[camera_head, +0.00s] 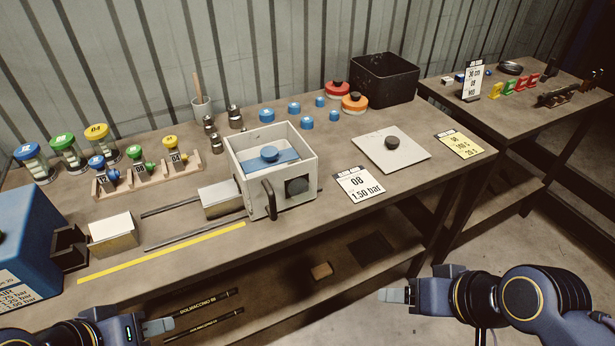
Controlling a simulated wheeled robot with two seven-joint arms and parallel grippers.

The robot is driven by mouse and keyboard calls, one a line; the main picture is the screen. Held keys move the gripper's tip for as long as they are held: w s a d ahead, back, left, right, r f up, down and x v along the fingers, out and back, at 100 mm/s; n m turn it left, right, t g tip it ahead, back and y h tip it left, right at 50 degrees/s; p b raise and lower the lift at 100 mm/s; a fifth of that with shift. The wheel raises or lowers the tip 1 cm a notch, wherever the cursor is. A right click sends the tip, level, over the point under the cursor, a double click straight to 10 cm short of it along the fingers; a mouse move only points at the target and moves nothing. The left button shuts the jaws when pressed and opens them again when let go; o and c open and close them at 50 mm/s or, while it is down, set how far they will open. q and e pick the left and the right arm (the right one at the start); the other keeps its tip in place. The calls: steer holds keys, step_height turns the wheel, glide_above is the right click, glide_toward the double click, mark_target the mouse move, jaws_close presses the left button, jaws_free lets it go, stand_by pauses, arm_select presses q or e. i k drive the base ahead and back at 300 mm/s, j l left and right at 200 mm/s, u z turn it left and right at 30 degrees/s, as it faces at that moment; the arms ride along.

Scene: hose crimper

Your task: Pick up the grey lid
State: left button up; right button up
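The grey lid (374,154) is a flat, square, light grey plate with a round black knob on top. It lies flat on the bench, right of the open grey box. My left gripper (160,326) is at the lower left, in front of the bench and far from the lid. My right gripper (392,295) is at the lower right, in front of the bench, apart from the lid. I see no object in either gripper, but their finger gaps do not show clearly.
The open grey box (240,168) with a black handle holds a blue part (267,160). A white card (359,185) and a yellow card (459,143) lie near the lid. A black bin (385,79) and red and orange knobbed pieces (354,103) stand behind it.

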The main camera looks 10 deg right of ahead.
mark_target(391, 149)
steer(key=i+l+u, duration=0.15)
steer(key=l, duration=0.7)
steer(key=i+l+u, duration=0.15)
steer(key=i+l, duration=0.15)
steer(key=l, duration=0.55)
steer(key=i+l+u, duration=0.15)
steer(key=l, duration=0.7)
steer(key=i+l+u, duration=0.15)
steer(key=l, duration=0.75)
steer(key=l+u, duration=0.15)
steer(key=l, duration=0.75)
